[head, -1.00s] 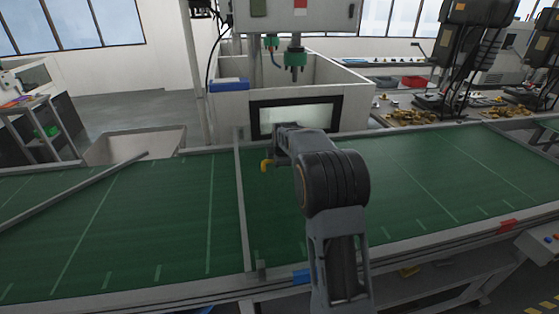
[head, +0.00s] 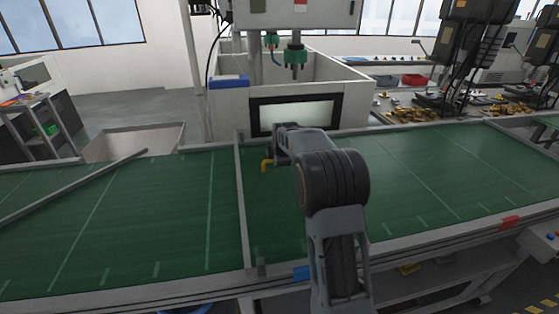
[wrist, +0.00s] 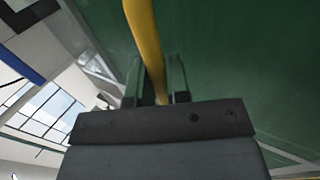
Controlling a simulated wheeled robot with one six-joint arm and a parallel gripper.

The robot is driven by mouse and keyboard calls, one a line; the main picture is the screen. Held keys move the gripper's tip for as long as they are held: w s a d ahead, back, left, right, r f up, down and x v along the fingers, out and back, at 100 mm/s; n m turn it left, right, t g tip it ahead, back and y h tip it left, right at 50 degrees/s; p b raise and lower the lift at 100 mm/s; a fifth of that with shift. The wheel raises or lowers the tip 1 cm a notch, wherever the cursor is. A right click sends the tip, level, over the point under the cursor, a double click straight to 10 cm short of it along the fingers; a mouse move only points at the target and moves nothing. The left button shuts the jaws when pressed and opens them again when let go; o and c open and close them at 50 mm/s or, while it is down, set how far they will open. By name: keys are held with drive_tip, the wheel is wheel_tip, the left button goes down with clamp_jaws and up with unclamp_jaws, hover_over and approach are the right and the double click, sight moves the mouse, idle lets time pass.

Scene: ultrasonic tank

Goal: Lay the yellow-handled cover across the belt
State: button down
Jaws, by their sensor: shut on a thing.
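My gripper (wrist: 158,85) is shut on a yellow handle (wrist: 146,35), which runs between its two fingers in the wrist view. In the head view a short bent yellow piece of this handle (head: 267,165) shows at the left of my wrist, over the belt. The rest of the cover is hidden or cannot be told apart from the green behind it. The green belt (head: 150,215) runs across the head view under my arm. My fingertips are hidden in the head view, and I cannot tell the gap between cover and belt.
A grey bar (head: 242,200) crosses the belt just left of my arm. A second bar (head: 75,188) slants over the belt's left part. A white tank with a lit window (head: 298,115) stands behind the belt. The belt's right part looks clear.

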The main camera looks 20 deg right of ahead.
drive_tip(key=c, duration=1)
unclamp_jaws()
drive_tip(key=shift+f, duration=0.1)
drive_tip(key=shift+s+f, duration=0.1)
drive_tip(key=shift+f, duration=0.05)
drive_tip(key=b+v, duration=0.2)
drive_tip(key=v, duration=1.2)
